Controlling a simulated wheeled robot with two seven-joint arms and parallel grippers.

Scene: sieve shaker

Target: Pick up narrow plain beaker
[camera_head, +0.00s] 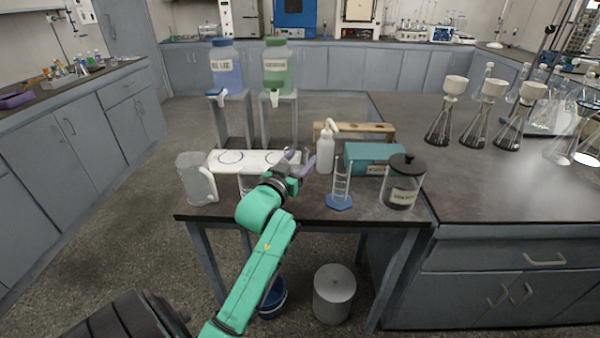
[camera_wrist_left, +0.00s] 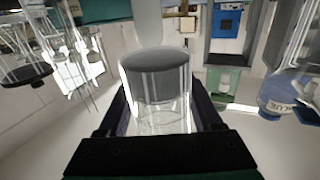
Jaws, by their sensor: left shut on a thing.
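A clear, narrow glass beaker (camera_wrist_left: 160,88) stands between the two fingers of my left gripper (camera_wrist_left: 165,108) in the wrist view, and the gripper is shut on it. In the head view my left gripper (camera_head: 295,165) is over the middle of the small dark table, at the right end of a white mat with ring marks (camera_head: 262,158). The beaker is small and mostly hidden there by the gripper. I cannot tell whether it still touches the table. My right gripper is in neither view.
A clear jug (camera_head: 197,180) stands left. Other glassware (camera_head: 246,184) is partly behind my arm. To the right are a white wash bottle (camera_head: 325,152), a graduated cylinder (camera_head: 341,188), a teal box (camera_head: 372,156) and a black-lidded jar (camera_head: 402,184). Blue (camera_head: 226,70) and green (camera_head: 277,68) carboys stand behind.

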